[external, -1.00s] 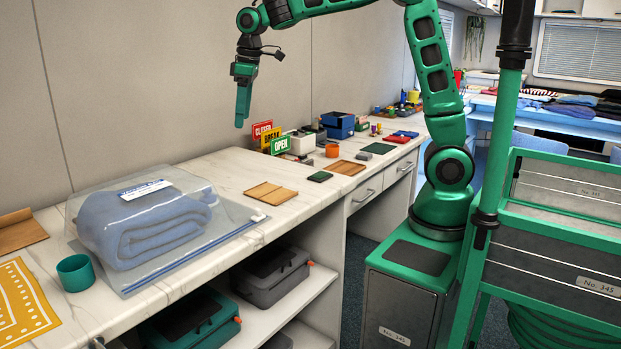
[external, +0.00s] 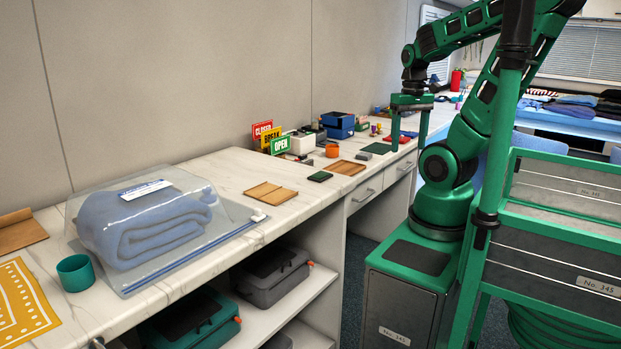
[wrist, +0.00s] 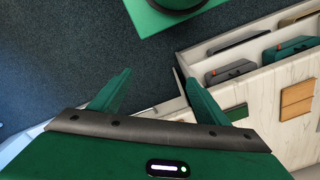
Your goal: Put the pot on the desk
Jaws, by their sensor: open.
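My gripper (external: 409,122) points down, open and empty, by the front edge of the drawer end of the marble-topped counter (external: 232,168). In the wrist view its fingers (wrist: 154,78) are spread, with dark floor and the counter edge beyond them. A small orange pot-like vessel (external: 332,150) stands on the counter, left of my gripper. A teal cup-like vessel (external: 75,272) stands upright at the counter's near left. I cannot tell which is the pot. Neither shows clearly in the wrist view. A blue table (external: 560,118) at the back right may be the desk.
A bagged blue blanket (external: 145,225) covers much of the near counter. Upright signs (external: 270,138), a blue box (external: 338,124) and wooden boards (external: 271,193) lie further along. Shelves below hold cases (external: 270,275). Folded clothes (external: 580,105) lie on the blue table.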

